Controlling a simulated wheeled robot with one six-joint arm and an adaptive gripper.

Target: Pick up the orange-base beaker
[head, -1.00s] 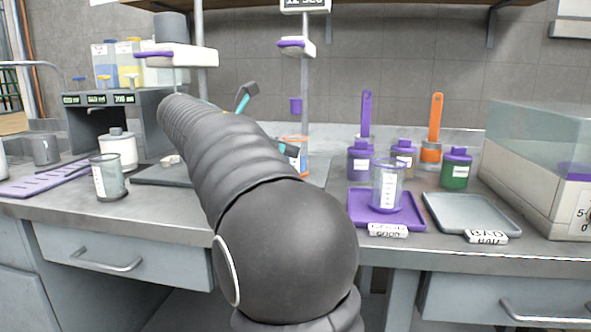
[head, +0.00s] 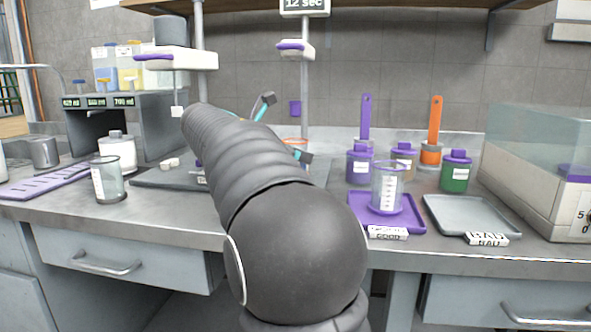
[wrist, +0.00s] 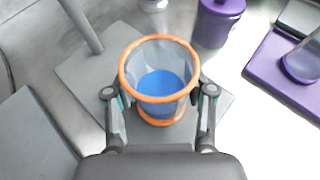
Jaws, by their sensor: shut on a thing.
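The orange-base beaker (wrist: 160,118) is clear with an orange rim and orange base, and it holds blue liquid. In the wrist view my gripper (wrist: 160,105) has one finger on each side of it and is shut on it. The beaker looks upright over a grey plate (wrist: 80,72); I cannot tell whether its base touches the plate. In the head view my arm hides most of the beaker; a bit of its orange rim (head: 295,140) shows behind the arm.
A purple tray (head: 412,222) with a clear beaker (head: 387,185) is to the right, beside a grey tray (head: 470,215). Purple (head: 360,166) and green (head: 456,172) bottles stand behind. A stand with a pole (head: 305,85) rises behind my gripper. Another beaker (head: 107,180) stands at left.

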